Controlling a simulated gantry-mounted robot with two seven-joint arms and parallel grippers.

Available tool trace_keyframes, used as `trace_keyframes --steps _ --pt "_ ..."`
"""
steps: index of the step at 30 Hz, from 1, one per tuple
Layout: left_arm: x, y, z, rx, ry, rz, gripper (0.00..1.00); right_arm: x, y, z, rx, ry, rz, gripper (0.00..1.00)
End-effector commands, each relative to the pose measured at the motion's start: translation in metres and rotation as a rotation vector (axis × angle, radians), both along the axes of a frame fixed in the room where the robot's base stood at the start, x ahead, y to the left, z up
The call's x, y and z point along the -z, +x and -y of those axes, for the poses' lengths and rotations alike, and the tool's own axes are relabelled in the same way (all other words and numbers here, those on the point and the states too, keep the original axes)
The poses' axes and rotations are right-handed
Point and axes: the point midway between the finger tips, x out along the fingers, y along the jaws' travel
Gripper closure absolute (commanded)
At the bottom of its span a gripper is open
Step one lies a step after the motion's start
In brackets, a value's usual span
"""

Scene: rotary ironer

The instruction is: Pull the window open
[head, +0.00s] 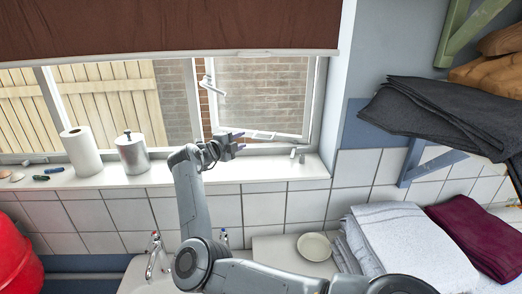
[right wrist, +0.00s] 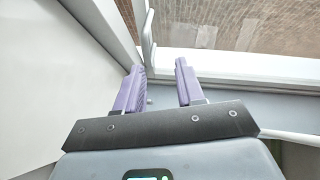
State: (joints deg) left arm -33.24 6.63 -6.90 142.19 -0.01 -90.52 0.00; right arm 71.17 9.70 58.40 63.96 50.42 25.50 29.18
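The window (head: 265,95) has a white-framed right pane that stands ajar, with a gap between its left edge and the upright post (head: 193,95). A white handle (head: 209,80) sits on that left edge. My right gripper (head: 234,144) is low in front of the pane, just above the sill and below the handle. In the right wrist view its purple fingers (right wrist: 158,82) are apart with nothing between them. The handle (right wrist: 148,38) stands beyond the fingertips there, and the frame's bottom bar (right wrist: 235,64) runs off to the right. My left gripper is out of view.
A paper towel roll (head: 82,152) and a metal canister (head: 132,153) stand on the white sill (head: 290,168), left of my arm. A brown blind (head: 170,25) hangs above. Folded towels (head: 410,245) lie at lower right, and dark cloth (head: 435,110) on a shelf above.

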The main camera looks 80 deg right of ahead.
Motion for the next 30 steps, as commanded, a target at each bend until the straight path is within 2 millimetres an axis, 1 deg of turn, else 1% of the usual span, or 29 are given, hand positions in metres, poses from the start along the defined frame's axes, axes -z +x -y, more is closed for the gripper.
trace_keyframes --steps 1,4,8,11,14,17,27,30 --pt "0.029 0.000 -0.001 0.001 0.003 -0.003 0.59 0.018 -0.010 -0.001 0.042 0.001 0.056 0.62" --pt "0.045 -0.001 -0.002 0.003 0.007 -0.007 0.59 0.022 -0.018 -0.001 0.069 0.019 0.088 0.62" --pt "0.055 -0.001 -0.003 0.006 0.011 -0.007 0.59 0.021 -0.020 0.001 0.072 0.020 0.116 0.62" --pt "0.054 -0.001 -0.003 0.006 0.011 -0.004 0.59 0.019 -0.021 0.004 0.073 0.020 0.125 0.62" --pt "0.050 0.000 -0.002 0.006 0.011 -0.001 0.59 0.018 -0.024 0.011 0.073 0.020 0.125 0.62" --pt "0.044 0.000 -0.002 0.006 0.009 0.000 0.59 0.019 -0.029 0.023 0.073 0.020 0.123 0.62" --pt "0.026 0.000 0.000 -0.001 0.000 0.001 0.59 0.029 -0.051 0.072 0.071 0.020 0.123 0.62" --pt "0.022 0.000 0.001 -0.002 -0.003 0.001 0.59 0.032 -0.055 0.083 0.070 0.020 0.123 0.62"
